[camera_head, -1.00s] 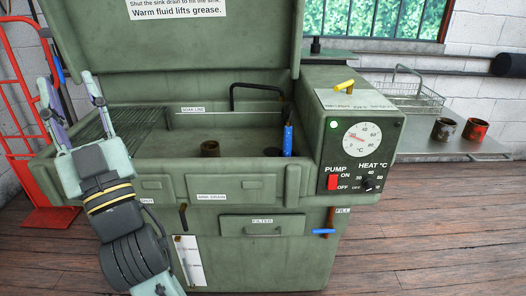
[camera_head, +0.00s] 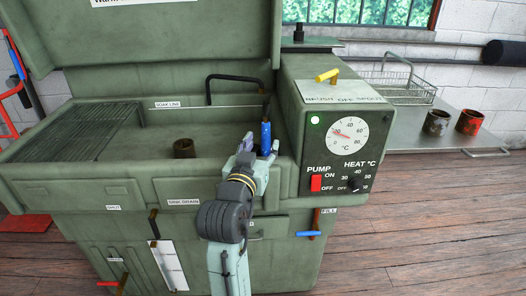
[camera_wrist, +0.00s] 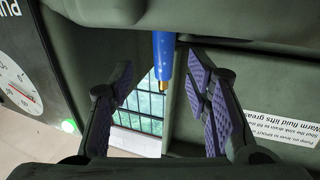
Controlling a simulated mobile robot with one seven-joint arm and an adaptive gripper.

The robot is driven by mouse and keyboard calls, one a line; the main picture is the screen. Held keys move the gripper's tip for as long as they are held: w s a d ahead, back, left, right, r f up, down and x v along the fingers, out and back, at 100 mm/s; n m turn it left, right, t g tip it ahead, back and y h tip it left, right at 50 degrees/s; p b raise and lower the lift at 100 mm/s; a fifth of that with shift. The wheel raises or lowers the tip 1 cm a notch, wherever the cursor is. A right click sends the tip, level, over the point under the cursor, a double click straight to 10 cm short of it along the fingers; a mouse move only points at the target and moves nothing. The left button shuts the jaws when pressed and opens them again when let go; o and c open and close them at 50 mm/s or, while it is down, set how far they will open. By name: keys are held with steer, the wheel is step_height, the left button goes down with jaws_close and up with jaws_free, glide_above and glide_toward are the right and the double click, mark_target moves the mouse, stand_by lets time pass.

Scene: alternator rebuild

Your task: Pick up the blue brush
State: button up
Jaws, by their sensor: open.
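The blue brush (camera_head: 266,138) stands upright in the right part of the washer's sink, beside the control housing. Its dark upper end shows above the blue part. My gripper (camera_head: 247,149) is just left of the brush in the head view, and its fingers are partly hidden by my wrist. In the wrist view the brush (camera_wrist: 163,58) comes in from the top edge, with a brass-coloured tip. There my gripper (camera_wrist: 165,95) is open, with purple finger pads apart on either side of the brush's line. I see no finger touching it.
The green parts washer (camera_head: 90,190) has a raised lid behind the sink. A brown cup-like part (camera_head: 183,149) sits in the sink, left of my gripper. The control housing (camera_head: 340,150) stands close on the right. A black bent spout (camera_head: 236,78) rises behind the brush.

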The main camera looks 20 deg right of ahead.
mark_target(265, 135)
steer(key=p+x, duration=0.1)
steer(key=x, duration=0.6)
steer(key=shift+a+p, duration=0.2)
steer(key=shift+p, duration=0.15)
jaws_close()
